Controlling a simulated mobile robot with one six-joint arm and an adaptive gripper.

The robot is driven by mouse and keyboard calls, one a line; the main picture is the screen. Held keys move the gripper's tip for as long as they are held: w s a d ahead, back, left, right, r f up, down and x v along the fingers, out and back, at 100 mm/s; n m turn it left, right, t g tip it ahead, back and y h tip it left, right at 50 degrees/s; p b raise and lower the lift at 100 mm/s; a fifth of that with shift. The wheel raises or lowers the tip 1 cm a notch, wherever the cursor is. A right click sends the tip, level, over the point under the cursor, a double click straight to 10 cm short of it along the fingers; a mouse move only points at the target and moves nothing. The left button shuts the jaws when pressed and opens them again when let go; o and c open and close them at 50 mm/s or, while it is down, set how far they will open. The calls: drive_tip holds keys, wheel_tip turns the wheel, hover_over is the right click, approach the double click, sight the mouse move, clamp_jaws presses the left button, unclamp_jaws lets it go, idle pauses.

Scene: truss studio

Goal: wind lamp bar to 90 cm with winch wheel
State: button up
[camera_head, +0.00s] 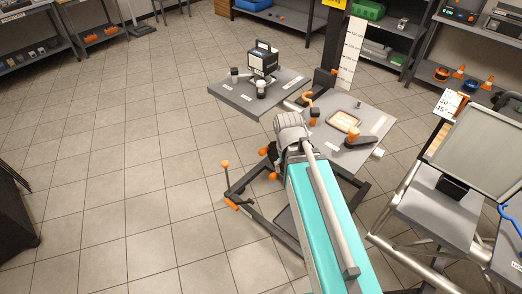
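A white upright scale (350,52) with black height marks stands behind the grey worktops; its numbers are too small to read surely. Dark bars with orange grips (231,204) stand low, left of my teal arm. They may belong to the winch wheel, but I cannot tell. My arm hides part of that area. A black-framed box (263,58), possibly a lamp, stands on the left grey worktop (233,96). I cannot make out the lamp bar or its height. My teal arm reaches up from the bottom to a grey joint; my gripper cannot be seen.
The right worktop (330,148) holds an orange-rimmed tray (345,121) and a black tool with an orange knob (353,140). A large pale panel (480,140) on a grey stand is at right. Shelves line the back. The tiled floor at left is clear.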

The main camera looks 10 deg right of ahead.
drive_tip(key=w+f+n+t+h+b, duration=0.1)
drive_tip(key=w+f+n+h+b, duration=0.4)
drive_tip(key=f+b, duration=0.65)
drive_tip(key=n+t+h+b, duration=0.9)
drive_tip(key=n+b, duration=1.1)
drive_tip(key=b, duration=1.2)
approach(260, 154)
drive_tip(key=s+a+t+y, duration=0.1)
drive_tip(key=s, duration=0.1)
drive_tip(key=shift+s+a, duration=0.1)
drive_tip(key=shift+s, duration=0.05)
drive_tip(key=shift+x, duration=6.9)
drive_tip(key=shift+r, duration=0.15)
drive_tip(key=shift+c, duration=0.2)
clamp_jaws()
